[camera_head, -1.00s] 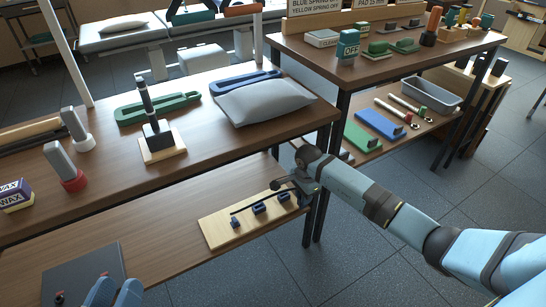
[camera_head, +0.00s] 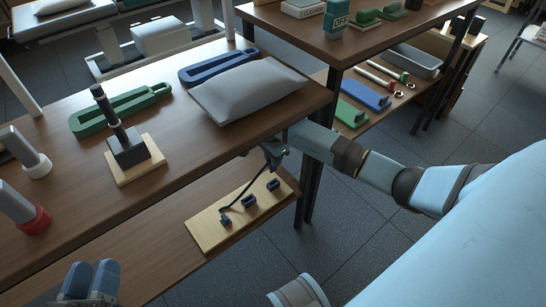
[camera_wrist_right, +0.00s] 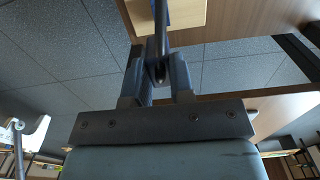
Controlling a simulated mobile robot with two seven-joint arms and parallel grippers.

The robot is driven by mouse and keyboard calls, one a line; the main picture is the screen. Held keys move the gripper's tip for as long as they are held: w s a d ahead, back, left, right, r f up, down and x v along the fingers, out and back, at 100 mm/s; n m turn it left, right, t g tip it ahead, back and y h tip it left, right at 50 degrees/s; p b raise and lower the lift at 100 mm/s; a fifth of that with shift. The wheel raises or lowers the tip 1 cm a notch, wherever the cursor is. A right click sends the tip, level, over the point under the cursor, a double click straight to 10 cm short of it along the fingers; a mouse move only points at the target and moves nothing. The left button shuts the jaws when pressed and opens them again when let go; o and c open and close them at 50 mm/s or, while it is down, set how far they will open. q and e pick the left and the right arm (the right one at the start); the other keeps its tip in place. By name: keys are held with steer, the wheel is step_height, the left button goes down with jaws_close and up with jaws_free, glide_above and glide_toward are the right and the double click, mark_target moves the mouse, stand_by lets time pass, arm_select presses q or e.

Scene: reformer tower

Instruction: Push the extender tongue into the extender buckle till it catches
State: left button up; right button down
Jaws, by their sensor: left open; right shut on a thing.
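My right gripper (camera_head: 272,158) is shut on a thin dark strap (camera_head: 248,186), above the right end of a light wooden board (camera_head: 208,234) on the lower shelf. The strap slopes down left to a small blue piece (camera_head: 225,220) at the board's left part; I cannot tell whether they touch. Which piece is the buckle or tongue is too small to tell. In the right wrist view the strap (camera_wrist_right: 161,40) runs up from between the fingers (camera_wrist_right: 162,80). My left gripper (camera_head: 90,281) is open and empty, lower left.
The upper tabletop (camera_head: 195,185) overhangs the shelf and carries a grey cushion (camera_head: 245,90), blue (camera_head: 215,66) and green (camera_head: 120,109) frames and a post on a wooden base (camera_head: 135,172). A table leg (camera_head: 310,190) stands beside my right arm.

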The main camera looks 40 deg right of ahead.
mark_target(273, 171)
step_height(273, 171, down, 4)
steer(key=shift+r+b, duration=0.25)
steer(key=shift+b, duration=0.95)
steer(key=shift+f+b, duration=0.7)
steer(key=shift+f, duration=0.35)
arm_select(q)
steer(key=f, duration=0.2)
steer(key=f+m+g, duration=0.1)
steer(key=shift+w+a+f, duration=0.1)
steer(key=shift+w+f, duration=0.25)
steer(key=shift+f, duration=0.05)
arm_select(e)
steer(key=shift+f, duration=0.1)
arm_select(q)
steer(key=shift+r, duration=0.1)
arm_select(e)
steer(key=shift+w, duration=0.1)
arm_select(q)
steer(key=shift+f, duration=0.25)
arm_select(e)
steer(key=shift+f, duration=0.2)
steer(key=shift+f+b, duration=1.05)
steer(key=shift+f, duration=0.5)
arm_select(q)
steer(key=shift+f, duration=0.7)
arm_select(e)
steer(key=c, duration=0.9)
jaws_free()
